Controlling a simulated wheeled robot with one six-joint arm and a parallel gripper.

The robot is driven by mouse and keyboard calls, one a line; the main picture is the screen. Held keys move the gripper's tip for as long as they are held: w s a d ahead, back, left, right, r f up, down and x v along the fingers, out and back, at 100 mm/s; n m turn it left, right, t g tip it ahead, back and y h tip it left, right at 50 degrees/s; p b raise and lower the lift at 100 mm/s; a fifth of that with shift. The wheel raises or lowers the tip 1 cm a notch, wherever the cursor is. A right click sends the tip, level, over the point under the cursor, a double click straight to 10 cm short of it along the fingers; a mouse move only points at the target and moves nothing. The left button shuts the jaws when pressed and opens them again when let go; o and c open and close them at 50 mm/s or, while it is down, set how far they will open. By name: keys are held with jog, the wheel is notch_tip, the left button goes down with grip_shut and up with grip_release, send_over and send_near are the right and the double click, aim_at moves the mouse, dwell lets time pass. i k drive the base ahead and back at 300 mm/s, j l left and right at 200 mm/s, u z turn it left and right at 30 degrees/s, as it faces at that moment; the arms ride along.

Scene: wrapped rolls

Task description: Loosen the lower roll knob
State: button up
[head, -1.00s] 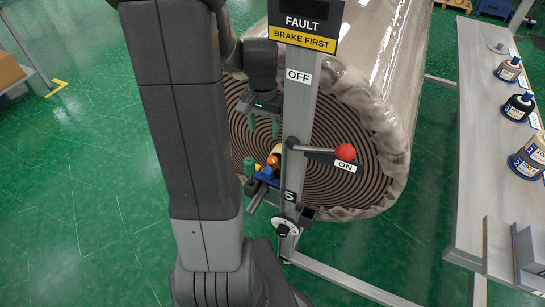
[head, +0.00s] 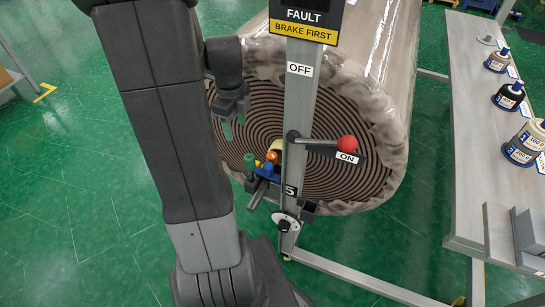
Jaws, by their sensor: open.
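A large roll in clear wrap (head: 385,125) shows its brown spiral end behind a grey post (head: 300,110). A cluster of small coloured knobs sits at the post's left: a green one (head: 249,162), an orange one (head: 271,157) and a blue one (head: 267,171). A white-faced dial (head: 285,221) is lower on the post, under a "5" label. I cannot tell which of these is the lower roll knob. My gripper (head: 234,124) points down, open and empty, with green fingertips. It is in front of the roll end, above and left of the knobs, apart from them.
A lever with a red ball (head: 347,143) sticks out right of the post, between OFF and ON labels. A grey bench (head: 462,150) with several labelled spools stands at the right. A metal rail runs along the floor from the post's foot.

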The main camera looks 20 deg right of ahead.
aim_at(271, 156)
jog(key=j+z, duration=0.75)
jog(key=i+l+z, duration=0.15)
jog(key=z, duration=0.15)
jog(key=i, duration=0.1)
